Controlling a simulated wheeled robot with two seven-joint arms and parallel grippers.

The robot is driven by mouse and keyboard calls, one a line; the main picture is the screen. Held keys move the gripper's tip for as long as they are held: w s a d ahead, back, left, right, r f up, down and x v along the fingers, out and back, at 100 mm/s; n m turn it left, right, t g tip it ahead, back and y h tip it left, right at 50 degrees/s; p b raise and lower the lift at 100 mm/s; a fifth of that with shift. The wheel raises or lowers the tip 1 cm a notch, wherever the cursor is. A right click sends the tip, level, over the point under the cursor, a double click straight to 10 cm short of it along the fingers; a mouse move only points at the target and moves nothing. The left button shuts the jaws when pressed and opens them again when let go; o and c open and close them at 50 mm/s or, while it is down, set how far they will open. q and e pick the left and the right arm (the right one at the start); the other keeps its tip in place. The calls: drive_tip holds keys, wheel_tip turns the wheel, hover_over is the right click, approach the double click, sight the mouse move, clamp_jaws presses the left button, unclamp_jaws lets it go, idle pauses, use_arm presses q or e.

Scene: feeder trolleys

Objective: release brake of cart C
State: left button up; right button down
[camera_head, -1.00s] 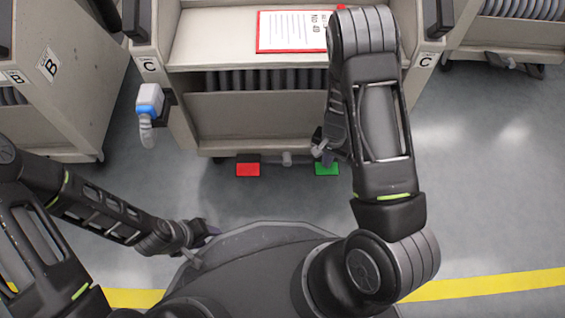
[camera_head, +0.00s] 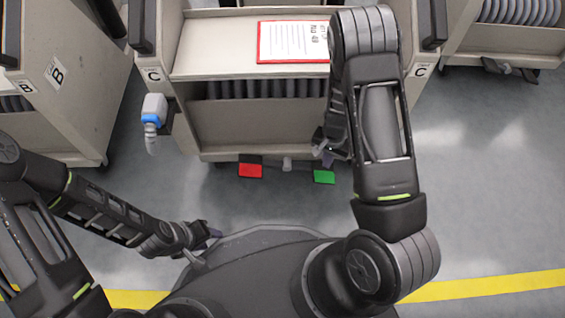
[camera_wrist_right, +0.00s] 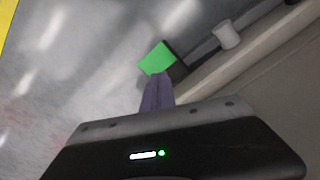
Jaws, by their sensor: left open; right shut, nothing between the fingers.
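Cart C (camera_head: 250,55) stands ahead of me, with a "C" label on each front post. At its bottom edge are a red pedal (camera_head: 250,170) on the left and a green pedal (camera_head: 324,177) on the right. My right gripper (camera_head: 326,157) is shut and empty, just above the green pedal in the head view. In the right wrist view its fingertips (camera_wrist_right: 156,76) point at the near edge of the green pedal (camera_wrist_right: 156,58); I cannot tell whether they touch. My left gripper (camera_head: 213,234) is open and empty, low at the left, away from the cart.
Cart B (camera_head: 75,50) stands to the left and another cart (camera_head: 510,45) to the right. A red-edged sheet (camera_head: 292,42) lies on cart C's top. A white-and-blue bottle-like item (camera_head: 153,115) hangs at its left post. Grey floor is free at the right.

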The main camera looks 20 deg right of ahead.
use_arm(q)
drive_tip(key=r+p, duration=0.1)
drive_tip(key=r, duration=0.1)
drive_tip(key=r+p, duration=0.1)
drive_tip(key=p, duration=0.1)
drive_tip(key=s+r+p, duration=0.1)
drive_tip(key=r, duration=0.1)
drive_tip(key=shift+r+p, duration=0.3)
drive_tip(key=shift+r, duration=0.05)
use_arm(e)
wheel_tip(320, 180, up, 6)
